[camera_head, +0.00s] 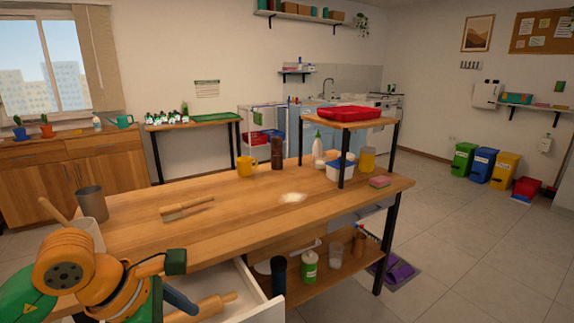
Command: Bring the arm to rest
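My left arm, orange and green, is folded in at the lower left, over the near left part of the wooden table (240,222). Its joints face the camera and I cannot make out its fingertips, so I cannot tell whether the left gripper is open or shut. A dark green and black part of it sits near the open drawer. My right arm and gripper are not in view.
An open white drawer (262,306) holds a rolling pin (203,308). A metal cup (91,203), a wooden-handled brush or scraper (186,208), white powder (293,197), a yellow mug (246,166) and a brown mill (277,153) are on the table. A raised shelf (346,123) bears a red tray (349,113).

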